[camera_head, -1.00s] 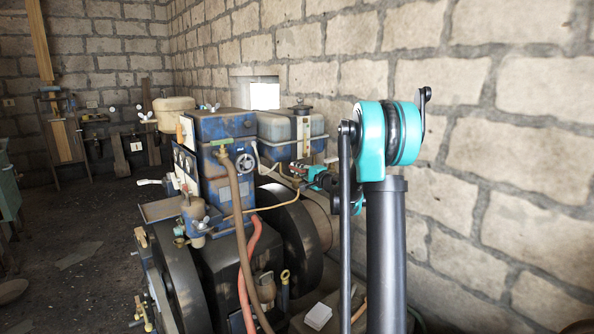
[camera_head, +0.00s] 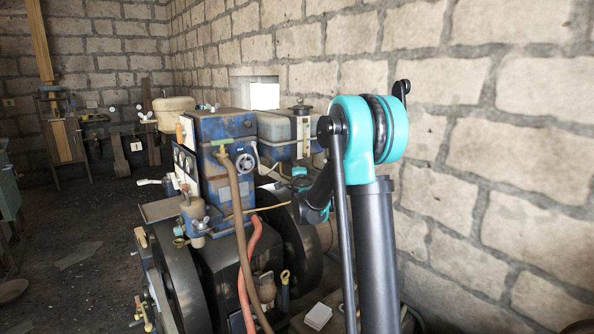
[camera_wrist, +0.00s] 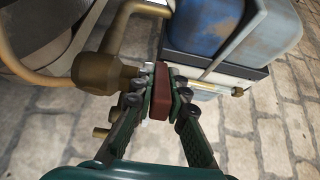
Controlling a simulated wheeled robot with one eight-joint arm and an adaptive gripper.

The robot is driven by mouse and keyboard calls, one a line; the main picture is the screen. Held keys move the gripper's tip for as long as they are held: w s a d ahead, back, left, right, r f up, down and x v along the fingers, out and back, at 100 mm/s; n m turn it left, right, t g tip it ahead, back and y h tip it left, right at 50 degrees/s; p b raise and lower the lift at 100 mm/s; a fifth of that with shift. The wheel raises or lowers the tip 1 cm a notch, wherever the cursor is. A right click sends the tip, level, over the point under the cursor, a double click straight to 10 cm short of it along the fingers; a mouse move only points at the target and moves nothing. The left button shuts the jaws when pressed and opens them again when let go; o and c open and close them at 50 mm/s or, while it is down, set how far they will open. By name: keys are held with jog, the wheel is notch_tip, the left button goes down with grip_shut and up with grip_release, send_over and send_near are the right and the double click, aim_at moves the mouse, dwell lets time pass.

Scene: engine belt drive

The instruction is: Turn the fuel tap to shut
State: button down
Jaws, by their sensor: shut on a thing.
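The fuel tap shows in the wrist view as a brass body (camera_wrist: 103,73) with a red-brown lever (camera_wrist: 162,90). My gripper (camera_wrist: 163,88) has its two green, dark-padded fingers on either side of the lever and is shut on it. The lever points roughly up and down in that view, beside the brass body. In the head view the tap and my fingertips are hidden or too small to make out behind my arm and the engine.
A blue tank (camera_wrist: 215,30) with a pale edge is close above the fingers in the wrist view. The engine's blue block (camera_head: 215,150), grey fuel tank (camera_head: 282,135) and dark flywheel (camera_head: 285,230) stand left of my arm. A block wall (camera_head: 500,150) bounds the right.

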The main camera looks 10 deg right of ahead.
jog(key=m+g+h, duration=0.1)
jog(key=m+h, duration=0.2)
jog(key=h, duration=0.1)
jog(key=m+g+h, duration=0.2)
jog(key=m+h, duration=0.1)
jog(key=h, duration=0.2)
jog(key=shift+a, duration=0.15)
jog(key=m+g+h, duration=0.5)
jog(key=shift+g, duration=0.4)
jog(key=shift+h, duration=0.3)
jog(key=c, duration=1.5)
grip_release()
jog(key=shift+c, duration=0.2)
jog(key=v, duration=1.1)
jog(key=shift+a, duration=0.35)
jog(key=shift+s+r, duration=0.1)
jog(key=shift+s, duration=0.05)
